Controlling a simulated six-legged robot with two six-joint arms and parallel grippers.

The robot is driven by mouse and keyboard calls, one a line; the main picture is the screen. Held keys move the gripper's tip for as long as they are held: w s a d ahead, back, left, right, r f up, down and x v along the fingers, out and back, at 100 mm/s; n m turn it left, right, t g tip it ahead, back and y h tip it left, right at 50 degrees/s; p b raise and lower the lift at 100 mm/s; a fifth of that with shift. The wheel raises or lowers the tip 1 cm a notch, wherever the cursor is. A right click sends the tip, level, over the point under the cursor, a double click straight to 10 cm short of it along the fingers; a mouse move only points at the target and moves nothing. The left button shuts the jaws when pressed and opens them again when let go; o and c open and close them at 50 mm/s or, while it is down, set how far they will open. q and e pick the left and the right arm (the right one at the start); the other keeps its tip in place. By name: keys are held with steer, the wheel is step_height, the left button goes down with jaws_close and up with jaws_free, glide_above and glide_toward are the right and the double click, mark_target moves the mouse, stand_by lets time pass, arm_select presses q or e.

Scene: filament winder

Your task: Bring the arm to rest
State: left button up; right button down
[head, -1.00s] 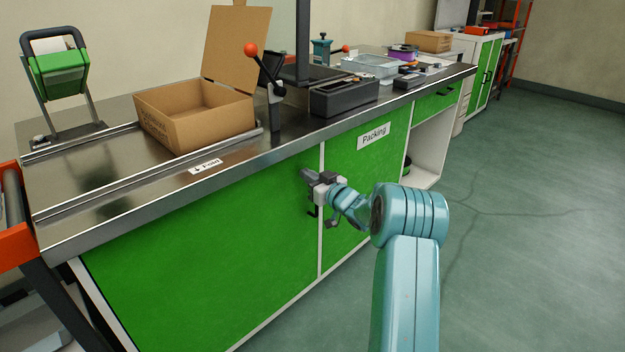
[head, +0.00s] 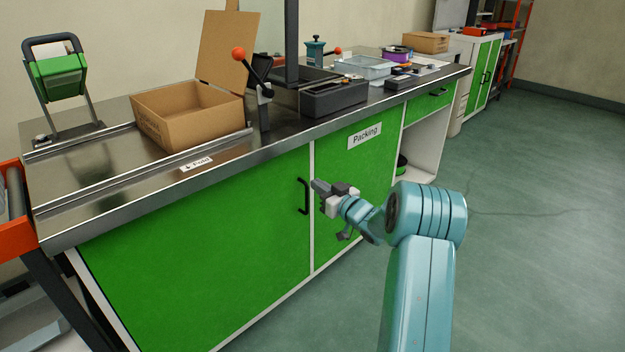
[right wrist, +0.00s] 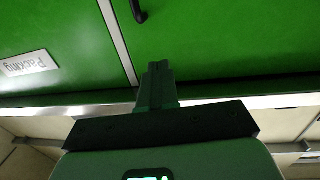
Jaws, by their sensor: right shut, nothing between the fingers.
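My right arm (head: 420,280) reaches in from the bottom right in the head view. Its right gripper (head: 316,185) is shut and empty, in front of the green cabinet doors, just right of a black door handle (head: 303,196). I cannot tell whether it touches the door. In the right wrist view the closed fingers (right wrist: 158,75) point at the cabinet front, with the handle (right wrist: 138,10) beyond them at the top. My left gripper is not in view.
The metal-topped packing bench (head: 100,190) holds an open cardboard box (head: 190,120), a red-knobbed lever (head: 239,54), a dark grey bin (head: 333,98) and a clear tray (head: 365,68). A green tape dispenser (head: 57,78) stands at the left. Green floor (head: 530,190) is open at the right.

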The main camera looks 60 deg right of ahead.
steer(key=v, duration=0.3)
steer(key=p+v, duration=0.1)
steer(key=v, duration=0.1)
steer(key=shift+s+d+f, duration=0.1)
steer(key=shift+d, duration=0.2)
